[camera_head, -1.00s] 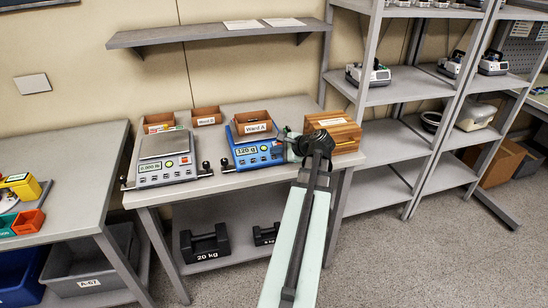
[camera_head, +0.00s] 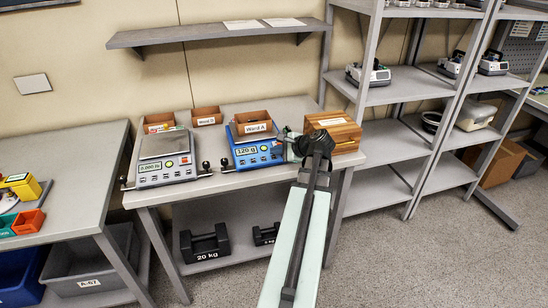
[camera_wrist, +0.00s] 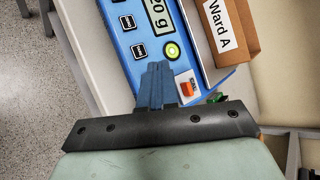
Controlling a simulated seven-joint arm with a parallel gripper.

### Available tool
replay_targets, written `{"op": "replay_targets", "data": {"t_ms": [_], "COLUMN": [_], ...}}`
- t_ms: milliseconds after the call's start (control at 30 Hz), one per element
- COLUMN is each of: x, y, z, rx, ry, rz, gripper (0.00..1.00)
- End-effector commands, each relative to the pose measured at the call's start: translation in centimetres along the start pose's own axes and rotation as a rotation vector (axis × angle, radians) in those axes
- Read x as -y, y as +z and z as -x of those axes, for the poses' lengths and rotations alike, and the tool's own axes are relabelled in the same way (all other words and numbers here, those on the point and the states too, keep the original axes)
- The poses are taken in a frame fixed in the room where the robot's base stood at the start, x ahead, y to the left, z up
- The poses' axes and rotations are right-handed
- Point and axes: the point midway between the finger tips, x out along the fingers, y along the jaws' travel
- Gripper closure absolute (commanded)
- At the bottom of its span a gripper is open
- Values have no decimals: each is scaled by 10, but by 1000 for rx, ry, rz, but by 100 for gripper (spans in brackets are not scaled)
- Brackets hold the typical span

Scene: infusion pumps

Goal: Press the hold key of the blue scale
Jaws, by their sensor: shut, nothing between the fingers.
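The blue scale (camera_head: 258,155) stands on the middle table with a brown bin labelled Ward A (camera_head: 254,123) on it, and its display reads about 120 g. In the wrist view the scale's blue panel (camera_wrist: 155,43) shows dark keys with white frames (camera_wrist: 138,50), a round button with a green ring (camera_wrist: 172,51) and an orange switch (camera_wrist: 187,88). I cannot read which key is hold. My gripper (camera_wrist: 157,68) is shut and empty, with its blue fingertips over the panel just beside the green-ringed button. The fingers hide the panel below them; contact cannot be told.
A grey-white scale (camera_head: 166,160) stands to the left of the blue one. A wooden box (camera_head: 334,131) sits close at the right. Small brown bins (camera_head: 207,116) stand behind, and a wall shelf (camera_head: 220,33) hangs above.

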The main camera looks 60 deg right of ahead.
Motion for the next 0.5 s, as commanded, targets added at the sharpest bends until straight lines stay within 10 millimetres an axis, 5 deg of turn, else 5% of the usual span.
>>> {"op": "replay_targets", "data": {"t_ms": [500], "x": [-4], "y": [-4], "z": [-6], "rx": [0], "ry": [0], "rz": [1], "gripper": [100]}}
